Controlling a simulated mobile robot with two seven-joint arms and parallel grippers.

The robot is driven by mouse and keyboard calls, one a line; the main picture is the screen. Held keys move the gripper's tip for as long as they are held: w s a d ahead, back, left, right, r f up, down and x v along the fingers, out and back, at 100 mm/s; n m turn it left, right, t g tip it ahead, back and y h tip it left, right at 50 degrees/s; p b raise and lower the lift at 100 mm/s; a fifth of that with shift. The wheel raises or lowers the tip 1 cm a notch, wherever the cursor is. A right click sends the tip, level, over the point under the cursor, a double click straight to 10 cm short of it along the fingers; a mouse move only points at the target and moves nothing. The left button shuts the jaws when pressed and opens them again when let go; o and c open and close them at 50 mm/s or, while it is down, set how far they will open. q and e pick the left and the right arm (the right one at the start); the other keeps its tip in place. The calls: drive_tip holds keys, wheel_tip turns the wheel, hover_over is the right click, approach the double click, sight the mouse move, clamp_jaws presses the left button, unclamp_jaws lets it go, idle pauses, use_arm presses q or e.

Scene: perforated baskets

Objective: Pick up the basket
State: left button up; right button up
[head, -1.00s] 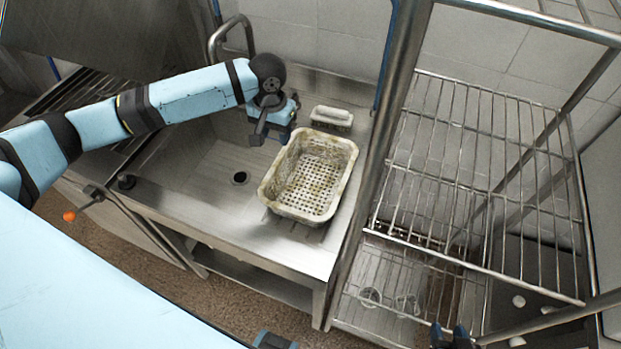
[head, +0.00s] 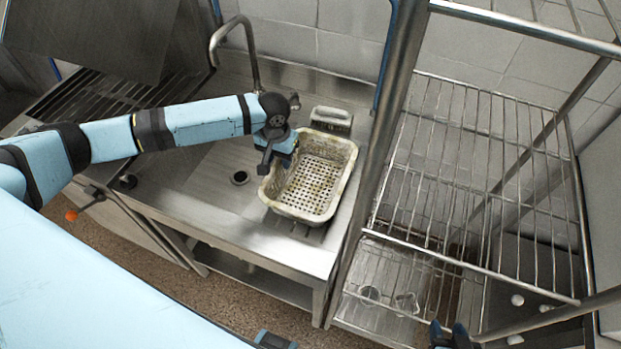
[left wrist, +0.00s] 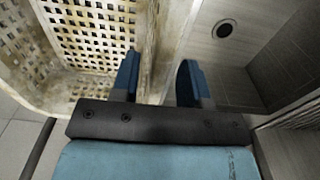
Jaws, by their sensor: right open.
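The basket (head: 346,172) is a dirty cream perforated tub standing upright on the steel counter, right of the sink drain. My left gripper (head: 267,167) is at its left wall. In the left wrist view the left gripper (left wrist: 158,82) has its fingers apart, with the basket's wall (left wrist: 160,45) between them: one finger on the perforated inner side, the other outside. Contact with the wall cannot be made out. My right gripper (head: 449,336) shows only partly at the bottom edge, open, away from the basket.
A tap (head: 232,40) rises behind the sink. A wire shelf unit (head: 450,150) with a metal post stands close on the basket's right. The drain (head: 239,177) area is clear.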

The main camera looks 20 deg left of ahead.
use_arm(q)
clamp_jaws()
drive_tip(key=shift+r, duration=0.1)
